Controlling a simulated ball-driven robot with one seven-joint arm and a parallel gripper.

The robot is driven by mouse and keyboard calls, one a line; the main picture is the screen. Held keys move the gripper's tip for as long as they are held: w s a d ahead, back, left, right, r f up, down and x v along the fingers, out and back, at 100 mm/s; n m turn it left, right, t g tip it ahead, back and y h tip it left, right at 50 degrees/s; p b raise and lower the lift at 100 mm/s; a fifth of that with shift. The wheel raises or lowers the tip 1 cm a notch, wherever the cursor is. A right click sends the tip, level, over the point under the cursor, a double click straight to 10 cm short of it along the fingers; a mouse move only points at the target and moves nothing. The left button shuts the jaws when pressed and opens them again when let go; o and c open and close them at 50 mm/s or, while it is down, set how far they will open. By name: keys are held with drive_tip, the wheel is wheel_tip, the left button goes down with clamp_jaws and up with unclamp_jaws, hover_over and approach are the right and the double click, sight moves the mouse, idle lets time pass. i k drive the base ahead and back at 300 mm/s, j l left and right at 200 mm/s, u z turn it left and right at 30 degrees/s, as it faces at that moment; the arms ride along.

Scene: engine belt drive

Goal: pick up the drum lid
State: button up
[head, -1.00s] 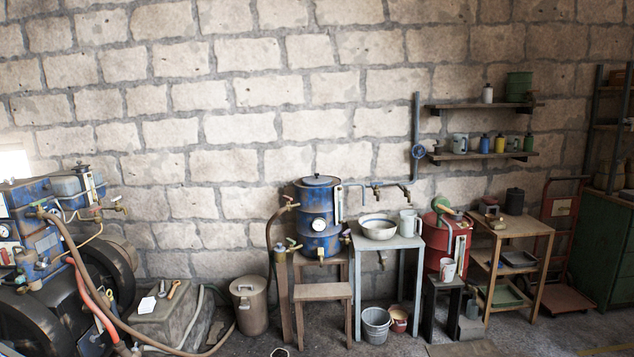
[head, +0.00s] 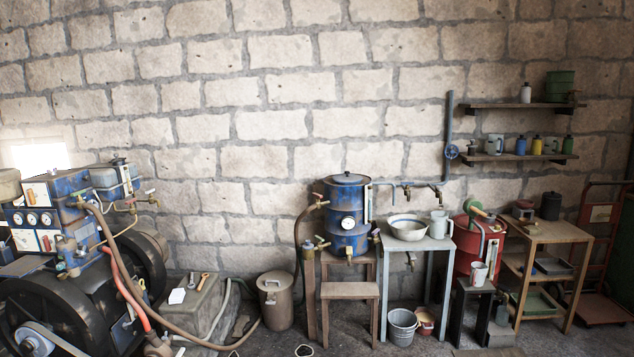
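The blue drum (head: 348,213) stands on a wooden stand by the stone wall, with a gauge on its front and a sight tube on its right side. A dark blue round lid (head: 346,179) with a small knob lies flat on top of the drum. My gripper is not in view, so its state and its distance from the lid cannot be seen. Nothing covers the lid in this view.
A wooden step stool (head: 350,291) stands before the drum. A grey table (head: 431,243) with a white bowl (head: 408,227) is to its right. A lidded bin (head: 275,299) is to its left, and an engine (head: 75,250) is at far left.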

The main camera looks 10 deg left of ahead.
sight(347, 177)
drive_tip(key=i+j, duration=0.1)
drive_tip(key=i, duration=1.8)
drive_tip(key=i+j+u, duration=0.15)
drive_tip(key=i, duration=1.75)
drive_tip(key=i+l, duration=0.2)
drive_tip(key=i, duration=1.7)
drive_tip(key=j+u, duration=0.05)
drive_tip(key=j, duration=0.05)
